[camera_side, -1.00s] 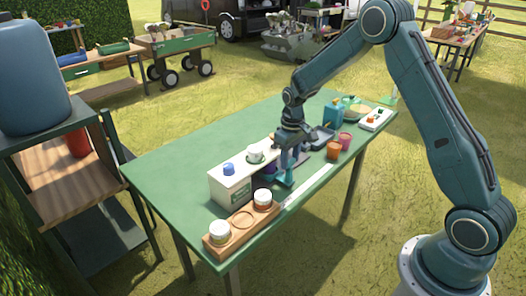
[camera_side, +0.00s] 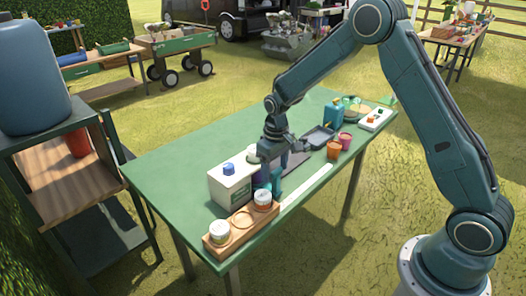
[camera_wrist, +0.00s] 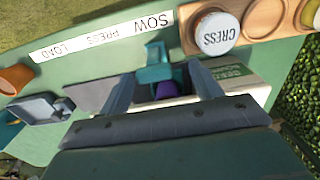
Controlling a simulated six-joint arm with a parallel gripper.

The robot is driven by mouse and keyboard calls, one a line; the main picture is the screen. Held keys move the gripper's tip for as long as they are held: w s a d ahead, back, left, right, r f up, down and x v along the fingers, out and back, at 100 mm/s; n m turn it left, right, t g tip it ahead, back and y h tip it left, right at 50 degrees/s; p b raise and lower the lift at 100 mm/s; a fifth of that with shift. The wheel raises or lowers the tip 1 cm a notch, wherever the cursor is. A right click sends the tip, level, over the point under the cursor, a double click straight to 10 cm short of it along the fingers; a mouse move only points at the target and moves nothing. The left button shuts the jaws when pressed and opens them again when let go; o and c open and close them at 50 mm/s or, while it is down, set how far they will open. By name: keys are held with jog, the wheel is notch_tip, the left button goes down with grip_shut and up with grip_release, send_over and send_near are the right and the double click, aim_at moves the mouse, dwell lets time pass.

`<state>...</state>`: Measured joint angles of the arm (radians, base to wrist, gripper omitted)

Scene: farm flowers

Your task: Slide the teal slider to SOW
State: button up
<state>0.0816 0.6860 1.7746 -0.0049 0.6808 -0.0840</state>
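The teal slider (camera_side: 277,180) stands in front of the white box on the green table. In the wrist view the slider (camera_wrist: 154,65) is beside the SOW end of the label strip (camera_wrist: 108,33), which reads SOW, PRESS, LOAD upside down. My gripper (camera_wrist: 160,72) is open, its two fingers spread apart on either side of the slider, with a gap visible on the sides. In the side view my gripper (camera_side: 278,160) is low over the table, right by the slider. A purple piece (camera_wrist: 167,89) shows below the slider, partly hidden.
A wooden tray (camera_side: 242,222) with two jars, one marked CRESS (camera_wrist: 217,34), is near the SOW end. The white box (camera_side: 230,185) with a blue knob stands behind. Orange (camera_side: 333,151) and pink pots, a grey scoop-like tray (camera_side: 318,137) and a teal container (camera_side: 334,116) are further right.

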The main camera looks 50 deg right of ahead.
jog(key=shift+d, duration=0.1)
jog(key=shift+r, duration=0.95)
notch_tip(320, 180, up, 12)
dwell(0.3)
jog(key=s+a+r+t, duration=0.3)
jog(key=s+r, duration=0.8)
jog(key=s, duration=0.4)
jog(key=s+a+t, duration=0.1)
jog(key=s+t, duration=0.1)
jog(key=s, duration=1.2)
jog(key=shift+s+f+t, duration=0.25)
jog(key=shift+t, duration=0.05)
